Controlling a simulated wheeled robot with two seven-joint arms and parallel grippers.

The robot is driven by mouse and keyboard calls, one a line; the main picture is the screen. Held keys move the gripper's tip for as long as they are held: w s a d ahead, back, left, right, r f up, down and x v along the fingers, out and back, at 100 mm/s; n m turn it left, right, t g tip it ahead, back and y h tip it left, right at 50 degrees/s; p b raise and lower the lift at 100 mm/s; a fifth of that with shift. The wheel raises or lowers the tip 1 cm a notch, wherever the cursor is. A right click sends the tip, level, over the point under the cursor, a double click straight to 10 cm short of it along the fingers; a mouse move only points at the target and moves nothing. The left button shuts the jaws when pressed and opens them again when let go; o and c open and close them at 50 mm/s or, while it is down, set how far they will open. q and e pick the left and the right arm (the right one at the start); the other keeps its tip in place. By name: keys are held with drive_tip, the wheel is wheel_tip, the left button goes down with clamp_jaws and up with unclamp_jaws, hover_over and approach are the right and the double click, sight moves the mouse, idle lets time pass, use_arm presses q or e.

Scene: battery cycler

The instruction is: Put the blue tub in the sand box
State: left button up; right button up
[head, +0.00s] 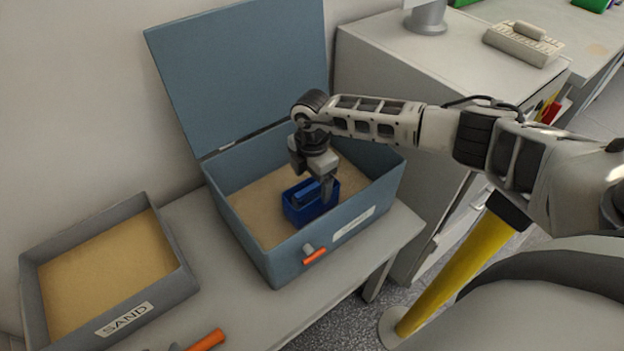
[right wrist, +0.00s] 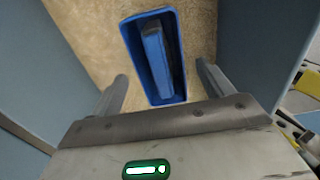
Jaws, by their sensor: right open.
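The blue tub (head: 307,208) rests on the sand inside the blue-grey box (head: 262,262), whose lid (head: 240,72) stands open. A blue block-like item (right wrist: 156,56) lies inside the tub. In the right wrist view the tub (right wrist: 178,82) is ahead of my fingers, on the sand. My right gripper (head: 326,186) is inside the box, right at the tub in the head view. Its two fingers (right wrist: 164,88) are spread apart, one to each side below the tub, with nothing clamped between them. My left gripper is not in view.
A grey tray labelled SAND (head: 98,268) stands to the left on the bench. An orange-handled tool (head: 205,341) lies at the front edge. A white cabinet (head: 440,60) stands right of the box. The box walls surround my right gripper closely.

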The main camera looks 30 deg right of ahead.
sight(312, 187)
wheel_tip(312, 187, up, 5)
drive_tip(key=p, duration=0.3)
drive_tip(key=shift+r, duration=0.2)
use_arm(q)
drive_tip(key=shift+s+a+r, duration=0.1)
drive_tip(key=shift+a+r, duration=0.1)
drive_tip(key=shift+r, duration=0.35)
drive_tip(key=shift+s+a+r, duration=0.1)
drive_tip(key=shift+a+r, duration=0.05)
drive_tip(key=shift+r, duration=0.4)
use_arm(e)
drive_tip(key=shift+f+b, duration=0.35)
drive_tip(key=shift+f, duration=0.3)
wheel_tip(312, 187, down, 11)
drive_tip(key=b, duration=1)
drive_tip(key=shift+f, duration=0.2)
drive_tip(key=shift+r+p, duration=0.65)
drive_tip(key=shift+r, duration=0.5)
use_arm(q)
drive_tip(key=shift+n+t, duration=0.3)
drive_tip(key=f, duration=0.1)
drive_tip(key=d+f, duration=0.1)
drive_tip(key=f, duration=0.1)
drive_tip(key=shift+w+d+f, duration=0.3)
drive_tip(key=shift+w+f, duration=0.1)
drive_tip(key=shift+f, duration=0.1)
use_arm(e)
drive_tip(key=shift+f, duration=0.1)
